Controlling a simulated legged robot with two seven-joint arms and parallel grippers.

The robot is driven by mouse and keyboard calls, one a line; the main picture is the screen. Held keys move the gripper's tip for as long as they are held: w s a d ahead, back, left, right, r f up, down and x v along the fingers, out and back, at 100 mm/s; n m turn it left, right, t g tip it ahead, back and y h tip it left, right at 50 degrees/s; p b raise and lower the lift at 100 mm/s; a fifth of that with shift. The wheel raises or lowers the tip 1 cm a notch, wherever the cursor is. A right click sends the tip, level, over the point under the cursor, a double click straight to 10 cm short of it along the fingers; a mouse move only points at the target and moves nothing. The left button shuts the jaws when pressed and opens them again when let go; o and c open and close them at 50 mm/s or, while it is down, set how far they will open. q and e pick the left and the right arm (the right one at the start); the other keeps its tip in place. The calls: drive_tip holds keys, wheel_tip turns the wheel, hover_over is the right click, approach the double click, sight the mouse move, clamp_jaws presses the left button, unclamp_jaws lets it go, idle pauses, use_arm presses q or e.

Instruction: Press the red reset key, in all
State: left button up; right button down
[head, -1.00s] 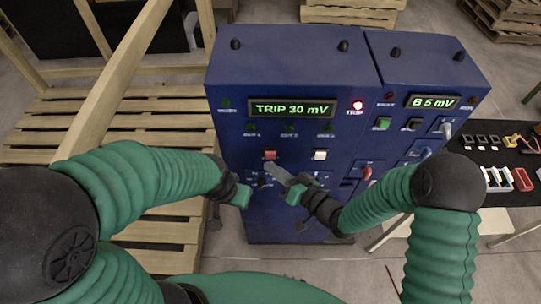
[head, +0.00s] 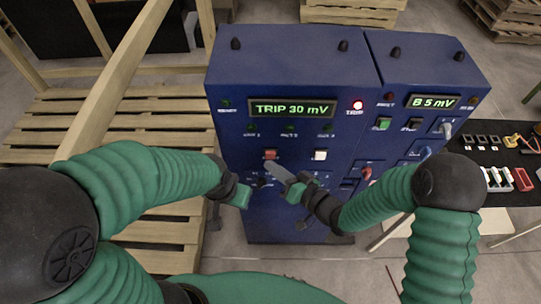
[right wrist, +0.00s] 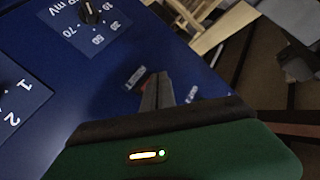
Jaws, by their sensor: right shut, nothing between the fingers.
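The red reset key (head: 270,154) is on the sloping front of the blue cabinet, left of a white key. My right gripper (head: 270,167) is shut and empty, its fingertips just below the red key in the head view. In the right wrist view the shut fingers (right wrist: 157,90) cover most of the red key (right wrist: 143,83), beside the RESET label. I cannot tell whether the tips touch the key. My left gripper (head: 241,194) hangs in front of the cabinet, lower left of the key; its fingers are not clear.
The white key (head: 320,155) is close on the right. The display (head: 292,109) reads TRIP 30 mV and a red TRIP lamp (head: 357,105) is lit. A rotary knob (right wrist: 89,12) shows in the right wrist view. A wooden pallet (head: 150,125) lies left of the cabinet.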

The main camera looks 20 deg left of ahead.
drive_tip(key=shift+w, duration=0.2)
drive_tip(key=shift+w+a, duration=0.15)
drive_tip(key=shift+w, duration=0.35)
idle(0.6)
drive_tip(key=shift+s, duration=0.1)
drive_tip(key=shift+s+d, duration=0.25)
drive_tip(key=shift+s, duration=0.55)
drive_tip(key=s, duration=0.2)
drive_tip(key=s+d, duration=0.1)
drive_tip(key=s, duration=0.2)
drive_tip(key=shift+d, duration=0.2)
drive_tip(key=shift+w, duration=0.1)
idle(0.6)
